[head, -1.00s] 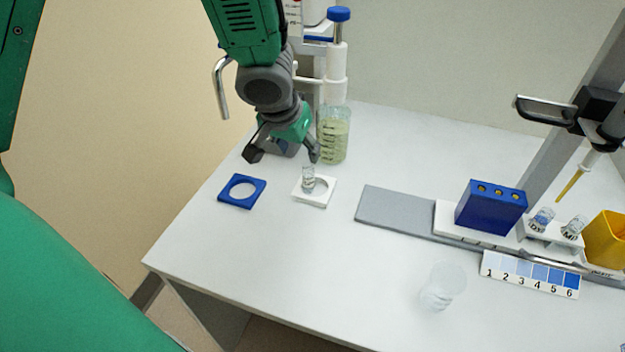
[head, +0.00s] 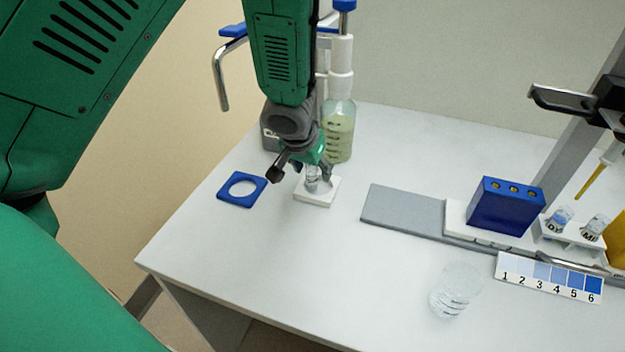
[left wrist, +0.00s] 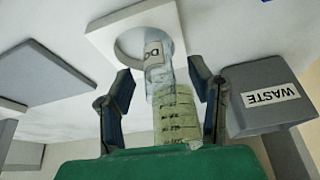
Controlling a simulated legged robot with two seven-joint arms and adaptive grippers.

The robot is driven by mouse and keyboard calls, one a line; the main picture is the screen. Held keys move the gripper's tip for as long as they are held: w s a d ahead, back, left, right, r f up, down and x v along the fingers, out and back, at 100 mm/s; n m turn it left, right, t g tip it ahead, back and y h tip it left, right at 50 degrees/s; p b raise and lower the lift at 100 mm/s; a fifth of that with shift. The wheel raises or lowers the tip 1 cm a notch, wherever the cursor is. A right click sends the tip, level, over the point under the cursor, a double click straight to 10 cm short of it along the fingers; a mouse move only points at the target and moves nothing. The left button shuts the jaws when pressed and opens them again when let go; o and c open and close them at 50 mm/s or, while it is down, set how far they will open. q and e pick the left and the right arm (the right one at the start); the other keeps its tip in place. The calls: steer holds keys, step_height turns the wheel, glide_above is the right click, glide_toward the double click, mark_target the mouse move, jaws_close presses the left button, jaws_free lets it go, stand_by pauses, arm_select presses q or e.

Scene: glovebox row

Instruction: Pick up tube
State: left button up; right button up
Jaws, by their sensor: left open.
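A small clear tube (head: 312,178) with a white label stands in the white square holder (head: 318,198) on the bench. It also shows in the left wrist view (left wrist: 155,58), with part of the label readable as "Do". My left gripper (head: 301,173) is right at the tube, pointing down, and partly hides it in the head view. In the left wrist view its open fingers (left wrist: 160,84) stand on either side of the tube, with gaps visible. The holder's round recess shows around the tube's base. My right gripper is not in view.
A bottle of yellow-green liquid (head: 339,130) stands close behind the gripper. A grey WASTE box (left wrist: 270,92) is near one finger.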

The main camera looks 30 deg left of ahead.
arm_select(q)
steer(key=c, duration=0.9)
step_height(320, 180, up, 9)
steer(key=p, duration=0.6)
steer(key=f+b, duration=0.3)
steer(key=f, duration=0.1)
steer(key=d+f+b, duration=0.1)
steer(key=f+b, duration=0.1)
steer(key=shift+w+b, duration=0.25)
steer(key=shift+b, duration=0.05)
steer(key=shift+w+d+f+b, duration=0.1)
steer(key=shift+d+f+b, duration=0.05)
steer(key=shift+f+b, duration=0.75)
steer(key=shift+f, duration=0.6)
